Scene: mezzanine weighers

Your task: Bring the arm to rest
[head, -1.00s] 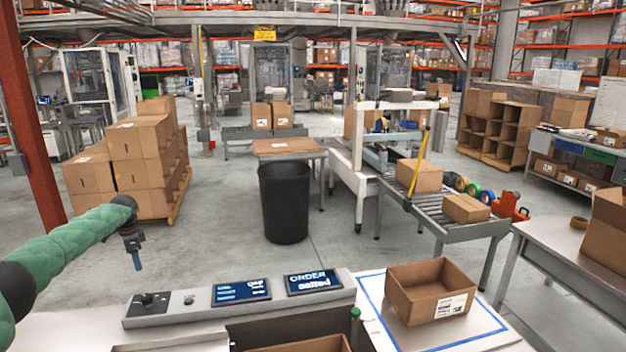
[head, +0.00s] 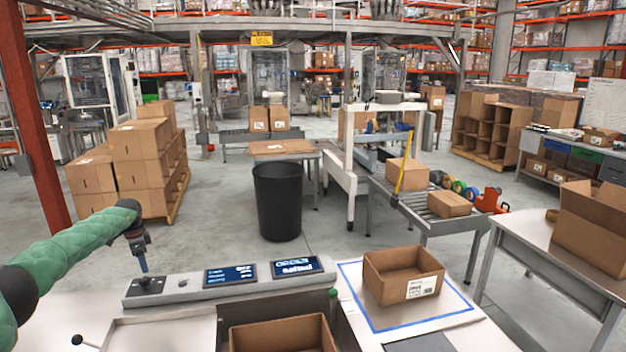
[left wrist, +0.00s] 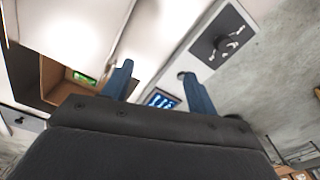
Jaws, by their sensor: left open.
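My left arm comes in from the left of the head view in a green quilted sleeve. Its gripper (head: 142,262) points down above the left end of the grey control console (head: 172,289). In the left wrist view the two blue fingers (left wrist: 160,85) stand apart with nothing between them, so it is open and empty. The console's knob panel (left wrist: 224,45) and a lit screen show beyond the fingers. Whether the fingertips touch the console cannot be told. My right gripper is in neither view.
An open carton (head: 403,275) stands inside a blue-outlined square on the worktop. Another carton (head: 282,338) sits in a recess at the front. A black bin (head: 278,202), a roller conveyor (head: 425,213) and stacked boxes (head: 140,160) stand beyond. Floor between them is clear.

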